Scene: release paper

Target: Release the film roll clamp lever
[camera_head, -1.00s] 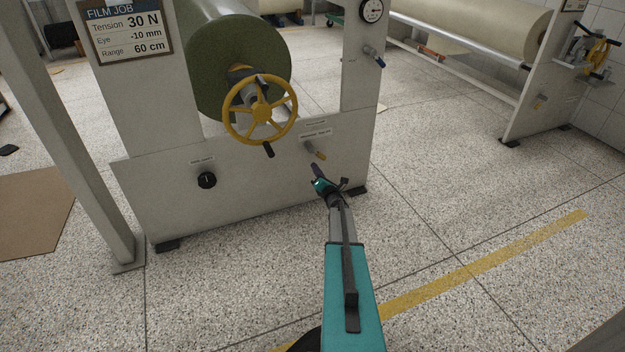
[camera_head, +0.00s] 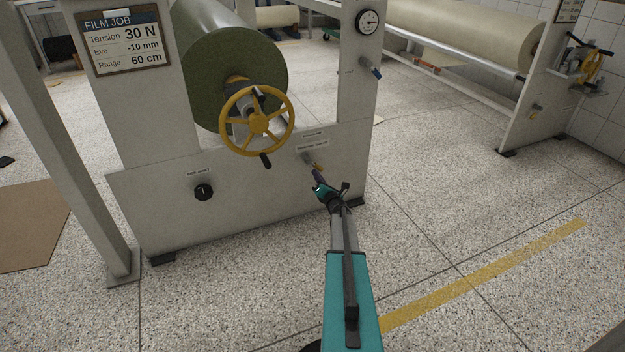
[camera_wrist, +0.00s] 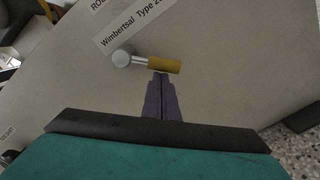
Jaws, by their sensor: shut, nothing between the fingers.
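A small lever with a yellow grip (camera_head: 317,167) sticks out from a metal pivot on the grey machine's lower front panel, below printed labels. In the wrist view the lever (camera_wrist: 165,66) points to the right and slopes slightly down from its round silver pivot. My gripper (camera_head: 317,175) is just below the lever. Its purple fingers (camera_wrist: 161,77) are shut together and empty, with their tips right beside the lower side of the yellow grip. I cannot tell whether they touch it.
A yellow handwheel (camera_head: 258,121) sits in front of the green roll (camera_head: 235,65), above left of the lever. A black knob (camera_head: 204,192) is to the left. Open floor lies to the right.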

